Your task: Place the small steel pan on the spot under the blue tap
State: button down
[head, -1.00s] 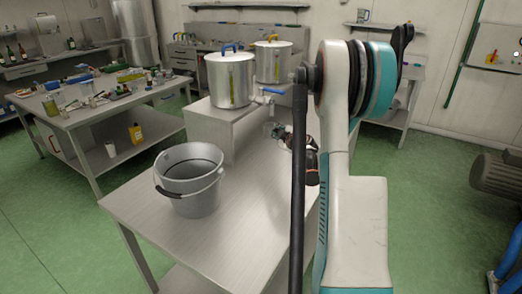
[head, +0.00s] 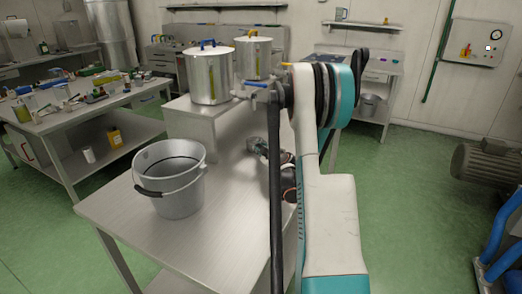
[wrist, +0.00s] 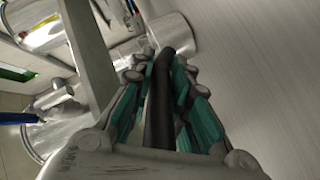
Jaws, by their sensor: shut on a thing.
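My gripper (wrist: 163,105) is shut on the black handle (wrist: 158,115) of the small steel pan (wrist: 175,32), whose round shiny body lies beyond the fingertips in the wrist view. In the head view my gripper (head: 256,147) is low over the steel table, right of the raised stand; the pan is not clearly distinguishable there. The blue tap (head: 256,85) sticks out to the right from the front steel tank (head: 208,78), above and behind my gripper in the picture. A blue lever (wrist: 18,118) shows at the wrist view's left edge. The spot under the tap is largely hidden by my arm.
A grey bucket (head: 170,180) stands on the table's front left. A second tank (head: 253,57) with a yellow handle stands behind the first on the raised stand (head: 198,121). The table (head: 210,235) is bare between bucket and arm. A motor (head: 487,168) is at right.

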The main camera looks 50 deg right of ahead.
jog(key=shift+r, duration=0.1)
jog(key=c, duration=1.5)
grip_release()
jog(key=shift+s+a+r, duration=0.1)
jog(key=shift+s, duration=0.05)
jog(key=p+v, duration=0.3)
jog(key=v, duration=0.8)
jog(key=shift+s+a, duration=0.1)
jog(key=shift+s, duration=0.25)
